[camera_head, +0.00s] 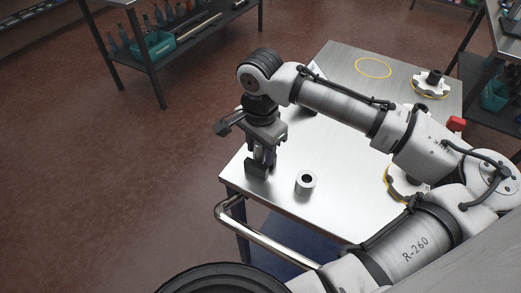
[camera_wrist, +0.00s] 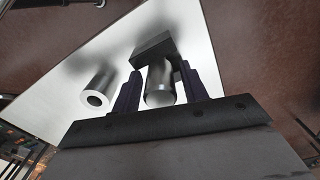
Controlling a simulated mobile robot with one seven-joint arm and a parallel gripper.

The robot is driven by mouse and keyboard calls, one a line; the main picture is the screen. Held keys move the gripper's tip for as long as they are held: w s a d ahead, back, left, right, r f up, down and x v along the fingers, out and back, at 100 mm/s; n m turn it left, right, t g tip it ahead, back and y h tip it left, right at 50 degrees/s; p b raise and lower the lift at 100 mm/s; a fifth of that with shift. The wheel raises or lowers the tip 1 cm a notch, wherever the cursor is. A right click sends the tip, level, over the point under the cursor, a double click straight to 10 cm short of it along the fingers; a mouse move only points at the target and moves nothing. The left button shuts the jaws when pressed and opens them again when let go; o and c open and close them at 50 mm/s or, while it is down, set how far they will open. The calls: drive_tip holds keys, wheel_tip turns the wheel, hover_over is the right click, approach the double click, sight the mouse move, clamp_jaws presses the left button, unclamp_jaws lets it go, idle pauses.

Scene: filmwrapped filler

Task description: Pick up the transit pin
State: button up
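A smooth grey metal cylinder, which I take to be the transit pin (camera_wrist: 160,84), shows end-on in the wrist view. A dark block (camera_wrist: 153,47) lies at its far end; I cannot tell whether they are joined. My gripper (camera_wrist: 160,70) has one dark finger on each side of the pin, with narrow gaps seeming to show, so it looks open around it. In the head view my gripper (camera_head: 262,158) points down over the table's near left corner, beside the dark block (camera_head: 256,169). It mostly hides the pin there.
A hollow metal bushing (camera_head: 305,182) stands to the right on the steel table (camera_head: 300,130); it also shows in the wrist view (camera_wrist: 97,97). Farther back are a yellow ring (camera_head: 373,68) and a white knobbed part (camera_head: 430,85). A handrail (camera_head: 265,240) runs along the near edge.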

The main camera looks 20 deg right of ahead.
drive_tip(key=c, duration=0.8)
drive_tip(key=shift+c, duration=0.2)
